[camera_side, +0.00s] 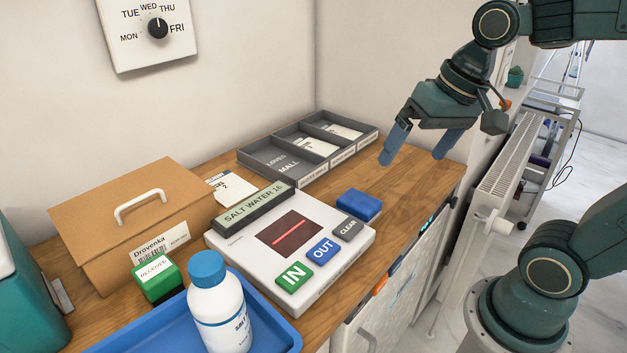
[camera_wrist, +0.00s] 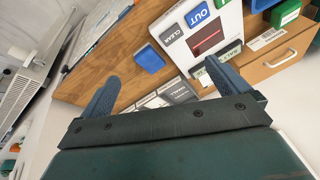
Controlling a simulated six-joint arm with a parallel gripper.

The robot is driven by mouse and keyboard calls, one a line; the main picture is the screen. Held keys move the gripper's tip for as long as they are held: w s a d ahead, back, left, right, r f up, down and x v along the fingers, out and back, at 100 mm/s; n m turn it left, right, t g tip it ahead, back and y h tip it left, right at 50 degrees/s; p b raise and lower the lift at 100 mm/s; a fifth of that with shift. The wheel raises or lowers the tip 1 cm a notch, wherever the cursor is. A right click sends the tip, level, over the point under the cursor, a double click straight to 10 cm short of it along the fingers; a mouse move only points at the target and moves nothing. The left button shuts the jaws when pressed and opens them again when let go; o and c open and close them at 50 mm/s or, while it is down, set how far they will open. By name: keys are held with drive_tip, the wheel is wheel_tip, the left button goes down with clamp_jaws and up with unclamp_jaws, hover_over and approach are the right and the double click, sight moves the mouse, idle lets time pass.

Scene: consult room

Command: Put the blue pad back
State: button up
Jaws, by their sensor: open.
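The blue pad (camera_side: 358,203) is a small blue block lying on the wooden counter, just beyond the right corner of the white scanner box near the CLEAR key. It also shows in the wrist view (camera_wrist: 149,58), between and beyond my fingertips. My gripper (camera_side: 416,152) is open and empty, raised above the right part of the counter, behind and to the right of the pad. It is apart from the pad. Its two blue-grey fingers also show in the wrist view (camera_wrist: 160,72).
The scanner box (camera_side: 225,242) has IN, OUT and CLEAR keys. A grey divided tray (camera_side: 262,172) stands behind it. A brown box (camera_side: 120,212), a green block (camera_side: 157,277) and a white bottle (camera_side: 217,310) in a blue tray (camera_side: 285,335) are at left and front. Bare counter surrounds the pad's right side.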

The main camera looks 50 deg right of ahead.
drive_tip(key=shift+s+a+f+n+t+h, duration=0.15)
drive_tip(key=shift+s+n+t, duration=0.25)
drive_tip(key=shift+s+n, duration=0.9)
drive_tip(key=shift+s+n+t+h, duration=0.15)
drive_tip(key=shift+s+n+t, duration=0.25)
drive_tip(key=shift+s+n, duration=0.9)
drive_tip(key=shift+s+m, duration=0.25)
drive_tip(key=shift+m, duration=0.05)
